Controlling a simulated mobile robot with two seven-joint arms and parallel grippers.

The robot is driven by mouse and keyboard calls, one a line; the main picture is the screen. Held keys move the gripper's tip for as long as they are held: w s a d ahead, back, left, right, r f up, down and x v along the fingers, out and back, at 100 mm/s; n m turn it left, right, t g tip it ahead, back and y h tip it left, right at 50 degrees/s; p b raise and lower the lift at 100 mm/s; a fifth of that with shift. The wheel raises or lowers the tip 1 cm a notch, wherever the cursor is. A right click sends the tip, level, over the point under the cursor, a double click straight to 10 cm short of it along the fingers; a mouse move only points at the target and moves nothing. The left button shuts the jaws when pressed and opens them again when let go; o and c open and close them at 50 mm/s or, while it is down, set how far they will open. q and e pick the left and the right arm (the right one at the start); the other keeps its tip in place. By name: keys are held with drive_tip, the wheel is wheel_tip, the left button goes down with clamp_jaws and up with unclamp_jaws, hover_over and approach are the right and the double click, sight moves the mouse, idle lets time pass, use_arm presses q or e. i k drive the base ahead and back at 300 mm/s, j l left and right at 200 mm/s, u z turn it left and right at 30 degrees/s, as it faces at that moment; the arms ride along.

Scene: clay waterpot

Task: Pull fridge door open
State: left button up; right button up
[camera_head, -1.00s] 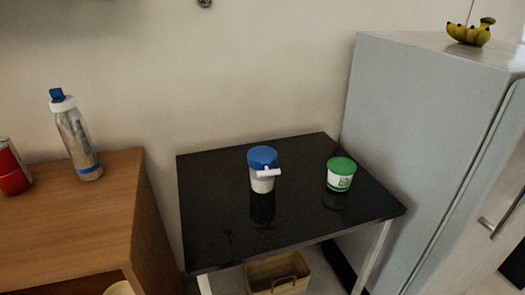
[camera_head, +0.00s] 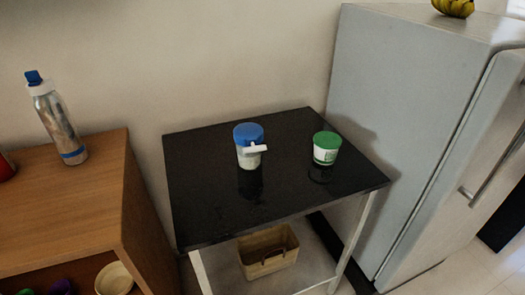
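The fridge (camera_head: 410,110) stands at the right side of the head view, with its grey side wall facing me. Its door (camera_head: 490,150) is at the far right, partly cut off by the frame edge, and looks shut against the body. A metal bar handle (camera_head: 490,172) slants across the door. Neither of my grippers is in view, so nothing touches the handle.
A black-topped table (camera_head: 205,205) stands left of the fridge, bearing a blue-lidded container (camera_head: 248,153) and a green-lidded tub (camera_head: 326,148). A basket (camera_head: 268,255) sits on its lower shelf. A wooden cabinet (camera_head: 65,200) with a bottle (camera_head: 58,125) is left. Floor shows at lower right.

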sight(484, 162)
drive_tip(key=z, duration=1.5)
